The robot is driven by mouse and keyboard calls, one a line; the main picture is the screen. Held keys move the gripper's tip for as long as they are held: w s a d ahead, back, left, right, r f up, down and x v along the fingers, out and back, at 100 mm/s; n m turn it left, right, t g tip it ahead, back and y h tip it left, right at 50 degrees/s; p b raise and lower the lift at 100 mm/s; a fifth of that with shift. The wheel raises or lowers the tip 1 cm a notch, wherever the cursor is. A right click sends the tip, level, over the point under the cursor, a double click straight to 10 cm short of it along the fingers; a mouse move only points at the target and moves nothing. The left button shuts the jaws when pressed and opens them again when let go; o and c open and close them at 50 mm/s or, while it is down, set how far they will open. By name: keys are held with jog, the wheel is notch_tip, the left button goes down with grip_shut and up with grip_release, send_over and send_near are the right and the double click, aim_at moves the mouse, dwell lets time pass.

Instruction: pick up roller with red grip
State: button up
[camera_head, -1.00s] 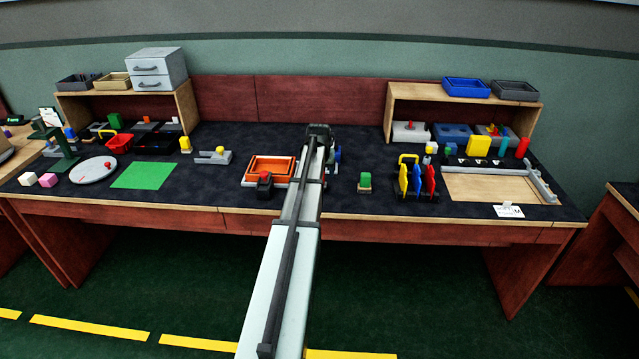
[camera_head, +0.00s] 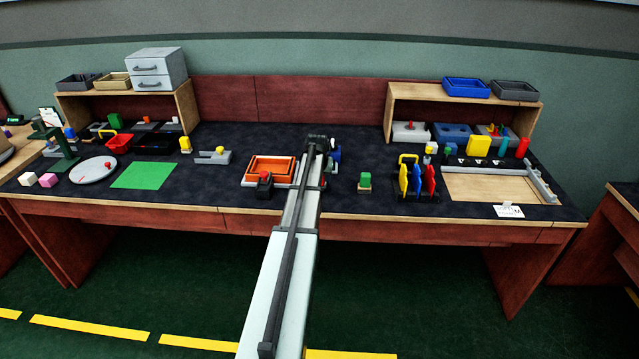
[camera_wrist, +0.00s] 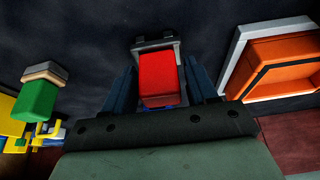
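In the wrist view, the roller's red grip (camera_wrist: 158,80) stands between the two dark blue fingers of my gripper (camera_wrist: 160,75). Narrow gaps seem to show between grip and fingers, so the gripper looks open around it. A grey bracket (camera_wrist: 155,43) is at the grip's far end. In the head view, my gripper (camera_head: 318,143) is low over the middle of the table. My arm hides most of the roller there, and I cannot make it out clearly.
A green block (camera_head: 364,181) stands to the right.

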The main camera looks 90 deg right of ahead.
jog(key=c, duration=0.5)
jog(key=shift+o, duration=0.2)
notch_tip(320, 180, up, 10)
dwell(0.4)
